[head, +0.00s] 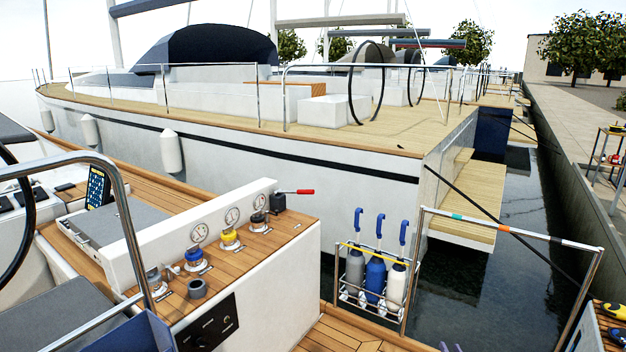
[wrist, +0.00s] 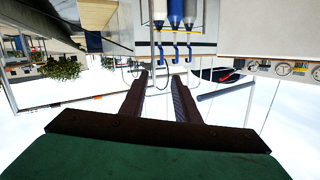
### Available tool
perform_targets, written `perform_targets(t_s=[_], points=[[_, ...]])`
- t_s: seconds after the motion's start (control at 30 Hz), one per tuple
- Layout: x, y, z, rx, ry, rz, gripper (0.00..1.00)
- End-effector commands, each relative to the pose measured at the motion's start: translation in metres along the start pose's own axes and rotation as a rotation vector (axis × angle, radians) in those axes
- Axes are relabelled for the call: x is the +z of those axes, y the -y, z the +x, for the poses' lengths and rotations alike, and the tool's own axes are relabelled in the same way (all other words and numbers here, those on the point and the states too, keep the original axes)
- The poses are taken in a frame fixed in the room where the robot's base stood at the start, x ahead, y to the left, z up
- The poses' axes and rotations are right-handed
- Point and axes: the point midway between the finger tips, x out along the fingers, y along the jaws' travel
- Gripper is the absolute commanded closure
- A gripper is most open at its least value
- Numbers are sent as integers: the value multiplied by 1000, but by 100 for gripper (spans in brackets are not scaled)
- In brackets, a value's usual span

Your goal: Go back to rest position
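My gripper (wrist: 159,77) shows in the wrist view, where the picture is upside down. Its two dark fingers stand apart with nothing held between them. Beyond the fingertips are the blue hooked handles (wrist: 165,52) of several bottles, apart from the fingers as far as I can tell. In the head view, a grey bottle (head: 355,268), a blue bottle (head: 376,276) and a white bottle (head: 397,284) stand upright in a wire rack (head: 370,305). My gripper is not clearly seen in the head view.
The console (head: 270,240) at left carries winches, gauges and a red-handled lever (head: 295,192). A metal rail (head: 510,229) crosses at right above dark water. A steel hoop (head: 125,215) rises at front left. A shelf (head: 605,325) with tools stands at lower right. A large yacht lies behind.

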Motion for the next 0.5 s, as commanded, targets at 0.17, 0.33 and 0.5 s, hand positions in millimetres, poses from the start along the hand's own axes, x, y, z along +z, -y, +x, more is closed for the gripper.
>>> perform_targets(t_s=[0.17, 0.33, 0.5], points=[[39, 43, 9, 9, 74, 16, 71], [79, 76, 11, 36, 163, 21, 71], [125, 106, 4, 75, 273, 16, 71]])
